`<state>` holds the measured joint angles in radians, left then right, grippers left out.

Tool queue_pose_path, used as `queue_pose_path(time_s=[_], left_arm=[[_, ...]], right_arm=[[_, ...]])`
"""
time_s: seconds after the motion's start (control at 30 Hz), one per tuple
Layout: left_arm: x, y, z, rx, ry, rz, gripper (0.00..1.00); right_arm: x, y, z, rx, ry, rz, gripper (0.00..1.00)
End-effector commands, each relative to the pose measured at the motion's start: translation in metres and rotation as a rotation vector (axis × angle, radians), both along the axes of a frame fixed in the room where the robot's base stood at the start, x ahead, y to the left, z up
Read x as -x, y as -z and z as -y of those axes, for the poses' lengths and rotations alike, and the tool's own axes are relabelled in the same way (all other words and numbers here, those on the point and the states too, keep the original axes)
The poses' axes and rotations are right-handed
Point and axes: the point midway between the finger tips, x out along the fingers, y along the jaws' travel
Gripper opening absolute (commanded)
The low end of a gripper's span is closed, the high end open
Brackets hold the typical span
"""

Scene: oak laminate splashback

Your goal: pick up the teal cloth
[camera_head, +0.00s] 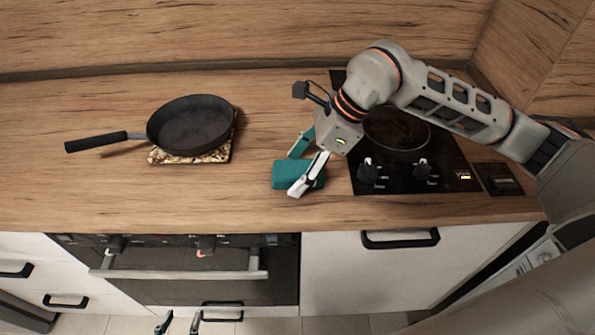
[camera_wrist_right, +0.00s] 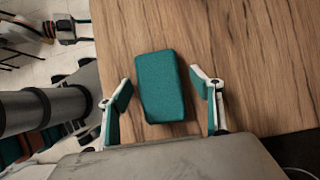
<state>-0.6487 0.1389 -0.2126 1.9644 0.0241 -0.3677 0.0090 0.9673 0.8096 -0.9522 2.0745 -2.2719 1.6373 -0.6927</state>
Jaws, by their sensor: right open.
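The teal cloth (camera_head: 287,174) is a folded, flat block on the wooden counter, left of the hob. My right gripper (camera_head: 294,172) is over it from the right, its fingers spread and one finger covering part of the cloth. In the right wrist view the cloth (camera_wrist_right: 160,85) lies between the two open fingers of the right gripper (camera_wrist_right: 162,92), with bare counter visible beside it; it is not gripped. My left gripper (camera_head: 179,322) shows only its fingertips at the bottom edge, apart and empty, in front of the oven.
A black frying pan (camera_head: 190,124) sits on a patterned trivet (camera_head: 222,152) at the left, its handle pointing left. A black hob (camera_head: 440,160) is right of the cloth, under my right arm. The counter between trivet and cloth is clear. The counter's front edge is close to the cloth.

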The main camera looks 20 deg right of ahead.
Motion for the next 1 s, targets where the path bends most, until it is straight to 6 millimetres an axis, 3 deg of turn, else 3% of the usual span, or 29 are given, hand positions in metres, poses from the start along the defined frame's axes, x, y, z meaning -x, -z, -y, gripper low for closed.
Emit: queue_pose_path(time_s=[1.0], left_arm=[[0.0024, 0.0067, -0.0006, -0.002, 0.000, -0.008, 0.40]], right_arm=[[-0.0002, 0.0066, -0.0010, 0.000, 0.000, 0.000, 0.65]])
